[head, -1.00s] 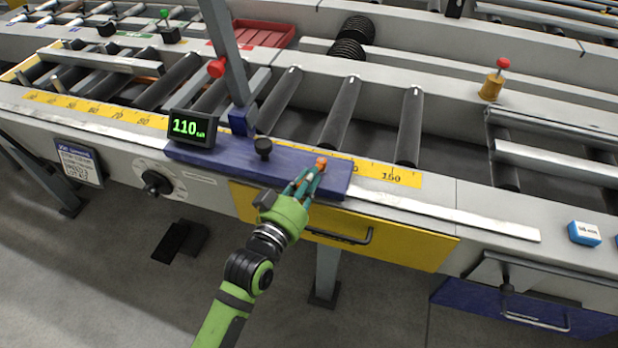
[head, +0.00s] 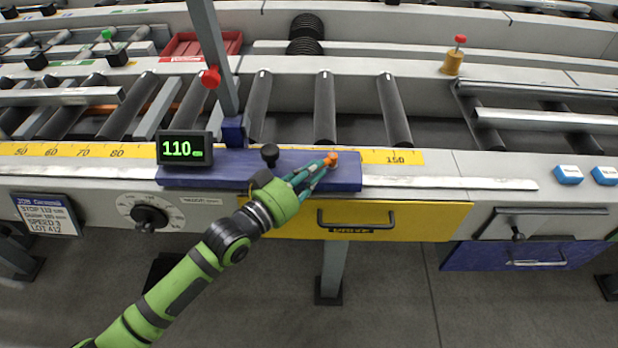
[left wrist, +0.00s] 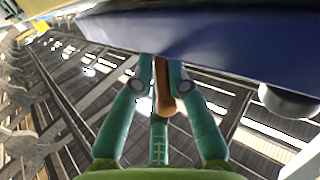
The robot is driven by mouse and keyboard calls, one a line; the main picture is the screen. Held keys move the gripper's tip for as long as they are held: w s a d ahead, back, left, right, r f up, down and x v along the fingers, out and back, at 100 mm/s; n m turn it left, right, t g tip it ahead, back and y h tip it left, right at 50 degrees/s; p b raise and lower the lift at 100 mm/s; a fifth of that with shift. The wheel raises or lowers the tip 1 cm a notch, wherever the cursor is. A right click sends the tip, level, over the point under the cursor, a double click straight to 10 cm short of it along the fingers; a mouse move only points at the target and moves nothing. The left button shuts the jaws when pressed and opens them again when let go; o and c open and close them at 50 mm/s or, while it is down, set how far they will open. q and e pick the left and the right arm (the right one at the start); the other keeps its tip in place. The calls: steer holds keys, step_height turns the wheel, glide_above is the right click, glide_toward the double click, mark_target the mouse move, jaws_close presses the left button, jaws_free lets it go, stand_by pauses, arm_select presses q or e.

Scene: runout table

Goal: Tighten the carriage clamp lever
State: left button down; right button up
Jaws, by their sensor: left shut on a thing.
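The blue carriage (head: 210,172) sits on the table's front rail, with a display (head: 184,148) reading 110 and a black knob (head: 269,155) on it. The clamp lever (head: 331,158) has an orange end that shows at the carriage's right part. My left gripper (head: 322,168) reaches up from the lower left and is shut on the lever. In the left wrist view the orange-brown lever (left wrist: 163,92) stands between the teal fingers, under the blue carriage edge (left wrist: 200,45). The lever's pivot is hidden. My right gripper is not in view.
A yellow drawer (head: 440,220) with a black handle lies just below the carriage. A dial (head: 150,216) is at the left front. Rollers (head: 325,108) lie behind the yellow scale.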

arm_select(q)
steer(key=shift+w+r+m+g+h+b, duration=0.2)
steer(key=shift+m+g+h+b, duration=0.25)
steer(key=shift+h, duration=0.15)
steer(key=shift+w+r, duration=0.1)
steer(key=shift+r, duration=0.05)
steer(key=c, duration=1.2)
jaws_free()
steer(key=shift+c, duration=0.2)
steer(key=shift+a+f+g, duration=0.15)
steer(key=shift+f+g, duration=0.1)
steer(key=v, duration=1.2)
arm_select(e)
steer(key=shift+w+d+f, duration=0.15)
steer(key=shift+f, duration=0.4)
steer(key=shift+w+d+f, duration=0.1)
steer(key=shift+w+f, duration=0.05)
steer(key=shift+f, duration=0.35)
